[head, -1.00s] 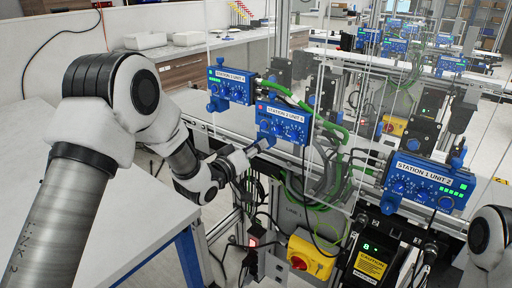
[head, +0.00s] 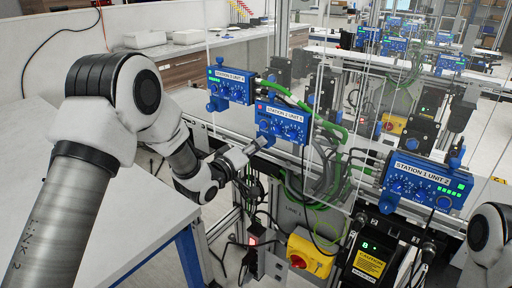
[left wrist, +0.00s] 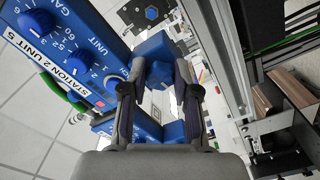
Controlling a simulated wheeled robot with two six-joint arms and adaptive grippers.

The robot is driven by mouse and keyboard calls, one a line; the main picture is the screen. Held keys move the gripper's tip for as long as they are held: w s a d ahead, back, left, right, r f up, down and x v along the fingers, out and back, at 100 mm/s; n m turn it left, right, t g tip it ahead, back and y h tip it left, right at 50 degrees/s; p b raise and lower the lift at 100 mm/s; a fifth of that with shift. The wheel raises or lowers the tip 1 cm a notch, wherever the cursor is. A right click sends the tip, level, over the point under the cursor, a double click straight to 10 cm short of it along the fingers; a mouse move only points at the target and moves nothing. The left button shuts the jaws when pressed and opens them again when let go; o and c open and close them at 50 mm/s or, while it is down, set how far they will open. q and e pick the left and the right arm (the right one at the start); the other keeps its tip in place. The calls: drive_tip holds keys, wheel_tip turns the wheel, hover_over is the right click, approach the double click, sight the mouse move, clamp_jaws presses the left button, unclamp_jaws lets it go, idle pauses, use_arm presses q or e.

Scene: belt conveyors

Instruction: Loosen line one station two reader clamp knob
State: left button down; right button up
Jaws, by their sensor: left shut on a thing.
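The blue reader labelled STATION 2 UNIT 5 (head: 282,123) hangs at the rail in the middle of the head view. It also fills the upper left of the left wrist view (left wrist: 85,45), with its dials and label. My left gripper (head: 258,146) is at the lower side of this reader. In the left wrist view its two dark fingers (left wrist: 158,95) are shut on a blue clamp knob (left wrist: 157,72), one on each side. The fingers and gripper body partly hide the knob. My right gripper is out of view.
A STATION 2 reader (head: 230,86) sits just left, and the STATION 1 UNIT 2 reader (head: 422,182) stands to the right. A yellow switch box (head: 310,255) is below. A white table (head: 110,225) lies at left.

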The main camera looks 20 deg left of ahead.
use_arm(q)
drive_tip(key=shift+a+r, duration=0.1)
drive_tip(key=shift+r, duration=0.15)
drive_tip(key=c, duration=0.9)
unclamp_jaws()
drive_tip(key=shift+f, duration=0.1)
drive_tip(key=shift+o, duration=0.2)
drive_tip(key=shift+a, duration=0.1)
drive_tip(key=shift+f, duration=0.1)
drive_tip(key=v, duration=1.2)
